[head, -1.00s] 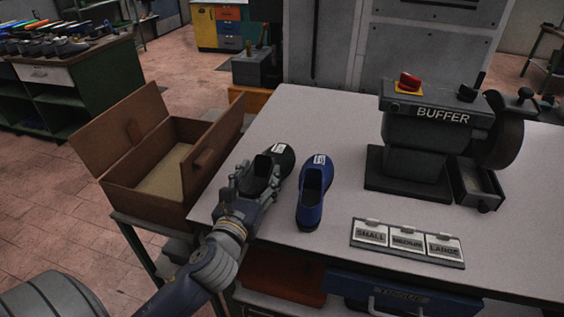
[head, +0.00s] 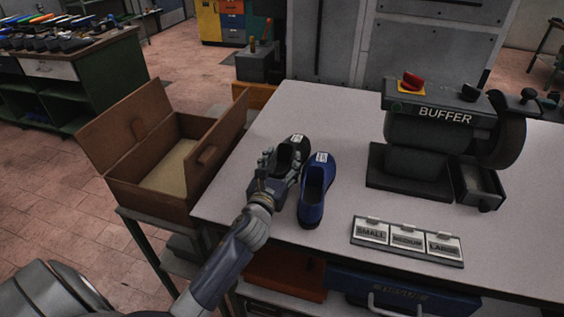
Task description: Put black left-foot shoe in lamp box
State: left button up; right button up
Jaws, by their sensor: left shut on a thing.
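The black shoe (head: 294,148) is at the left part of the white table, toe pointing away, with a white label on it. My left gripper (head: 270,174) is shut on its near-left side and hides its heel. Whether the shoe touches the table is hard to tell. A brown box (head: 150,197) with its lid swung open stands left of the table; its pale inner floor is bare. It is the only open box in view and bears no readable lamp marking. My right gripper is not in view.
A blue shoe (head: 314,190) stands close to the right of the black one. A buffer machine (head: 425,135) and a plate with size labels (head: 406,241) are farther right. The white table (head: 240,205) has free room near its left edge.

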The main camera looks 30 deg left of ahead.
pick_arm(q)
jog(key=shift+f, duration=0.1)
jog(key=o, duration=1.1)
